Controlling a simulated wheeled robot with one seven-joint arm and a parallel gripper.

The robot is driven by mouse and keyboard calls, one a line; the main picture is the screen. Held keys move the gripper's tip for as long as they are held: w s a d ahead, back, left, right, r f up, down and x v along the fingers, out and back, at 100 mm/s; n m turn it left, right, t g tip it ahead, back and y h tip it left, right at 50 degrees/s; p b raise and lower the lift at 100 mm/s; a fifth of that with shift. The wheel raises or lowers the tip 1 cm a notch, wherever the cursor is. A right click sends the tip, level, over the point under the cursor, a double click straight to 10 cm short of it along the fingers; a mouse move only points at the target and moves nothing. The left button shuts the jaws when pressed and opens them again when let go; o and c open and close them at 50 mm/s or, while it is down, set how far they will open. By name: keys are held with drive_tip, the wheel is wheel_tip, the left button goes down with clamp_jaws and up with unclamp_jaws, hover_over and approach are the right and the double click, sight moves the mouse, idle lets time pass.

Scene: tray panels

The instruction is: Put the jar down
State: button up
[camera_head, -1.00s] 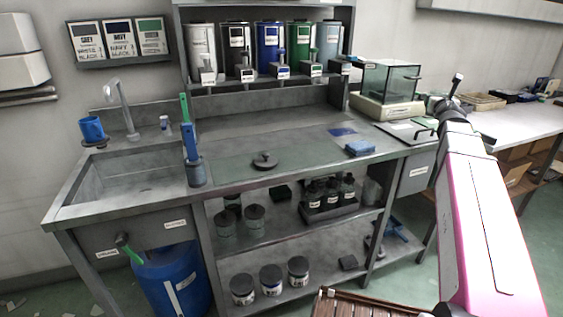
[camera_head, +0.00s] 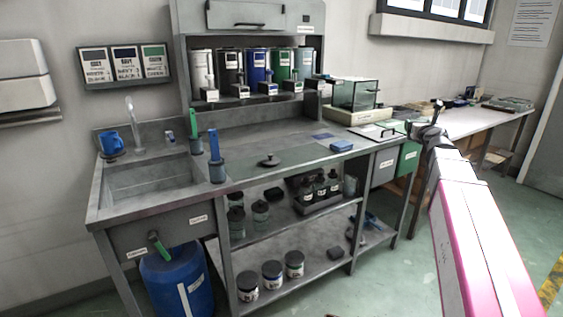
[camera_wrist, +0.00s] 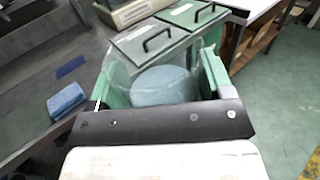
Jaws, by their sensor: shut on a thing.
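The jar (camera_wrist: 165,84) is a clear glass cylinder with pale grey-blue at one end, seen in the wrist view. My gripper (camera_wrist: 160,98) is shut on it, with a finger at each side. The jar shows in front of two lidded bins, which are partly seen through its glass. In the head view my gripper (camera_head: 436,112) is at the end of my pink and white arm, by the right end of the bench. The jar cannot be made out there.
Tall brush holders stand by the sink. A glass-sided balance (camera_head: 356,98) stands at the back right. Several jars and bottles fill the lower shelves.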

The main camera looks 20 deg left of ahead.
drive_tip(key=s+a+r+n+g+y, duration=0.1)
drive_tip(key=s+a+n+g+y, duration=0.4)
drive_tip(key=a, duration=0.8)
drive_tip(key=s+a+r+n+g+y, duration=0.1)
drive_tip(key=s+a+n+g+y, duration=0.4)
drive_tip(key=a, duration=0.8)
drive_tip(key=s+a+r+n+g+y, duration=0.1)
drive_tip(key=s+a+n+g+y, duration=0.25)
drive_tip(key=s+a, duration=0.65)
drive_tip(key=shift+g+y, duration=0.35)
drive_tip(key=shift+w+a+f, duration=1.05)
drive_tip(key=shift+w+f, duration=0.85)
drive_tip(key=shift+w, duration=0.45)
drive_tip(key=shift+w+a+f, duration=1.05)
drive_tip(key=shift+w+f, duration=0.85)
drive_tip(key=shift+w, duration=0.4)
drive_tip(key=shift+w+a+f, duration=1.05)
drive_tip(key=shift+w+f, duration=0.85)
drive_tip(key=shift+w, duration=0.45)
drive_tip(key=o, duration=1.3)
drive_tip(key=shift+f, duration=0.1)
